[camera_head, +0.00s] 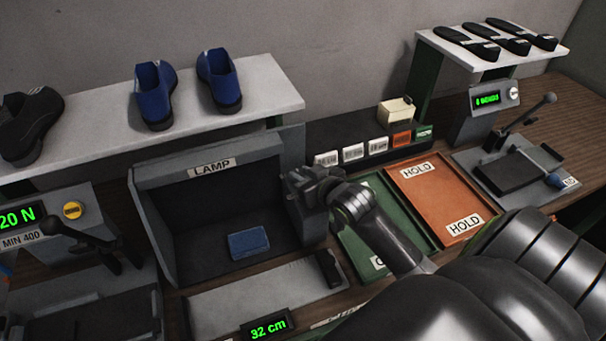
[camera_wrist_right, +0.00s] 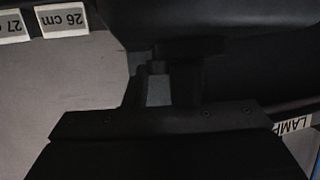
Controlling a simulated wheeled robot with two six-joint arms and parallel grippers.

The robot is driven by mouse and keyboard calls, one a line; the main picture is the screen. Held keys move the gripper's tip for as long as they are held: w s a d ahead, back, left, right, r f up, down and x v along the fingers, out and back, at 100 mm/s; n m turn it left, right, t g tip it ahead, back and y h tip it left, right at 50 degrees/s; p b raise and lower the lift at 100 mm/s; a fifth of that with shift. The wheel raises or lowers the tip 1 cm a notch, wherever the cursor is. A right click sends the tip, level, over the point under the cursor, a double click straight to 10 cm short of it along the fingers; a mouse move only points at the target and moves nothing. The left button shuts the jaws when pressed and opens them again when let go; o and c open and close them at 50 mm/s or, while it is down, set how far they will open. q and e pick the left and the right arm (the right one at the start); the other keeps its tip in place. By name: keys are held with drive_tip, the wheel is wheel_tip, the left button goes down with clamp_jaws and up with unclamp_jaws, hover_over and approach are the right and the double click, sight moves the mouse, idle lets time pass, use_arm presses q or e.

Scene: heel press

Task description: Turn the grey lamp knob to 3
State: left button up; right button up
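The lamp box (camera_head: 160,225) is an open-fronted dark grey housing with a LAMP label (camera_head: 212,167); the label also shows at the right edge of the right wrist view (camera_wrist_right: 293,125). My right gripper (camera_head: 306,190) is at the box's right side, by its front upper corner. In the right wrist view its two dark fingers (camera_wrist_right: 160,85) stand apart, with a small grey patch and a dark piece between them. I cannot tell whether they hold anything. The grey knob and its numbers cannot be made out; my gripper covers that area. My left gripper is out of view.
A blue block (camera_head: 248,242) lies inside the box. A shelf (camera_head: 262,88) with shoes runs above it. Green (camera_head: 345,240) and orange (camera_head: 436,192) trays lie to the right, partly behind my right arm. A measuring plate (camera_head: 235,297) reading 32 cm lies in front.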

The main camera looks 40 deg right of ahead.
drive_tip(key=shift+c, duration=1.4)
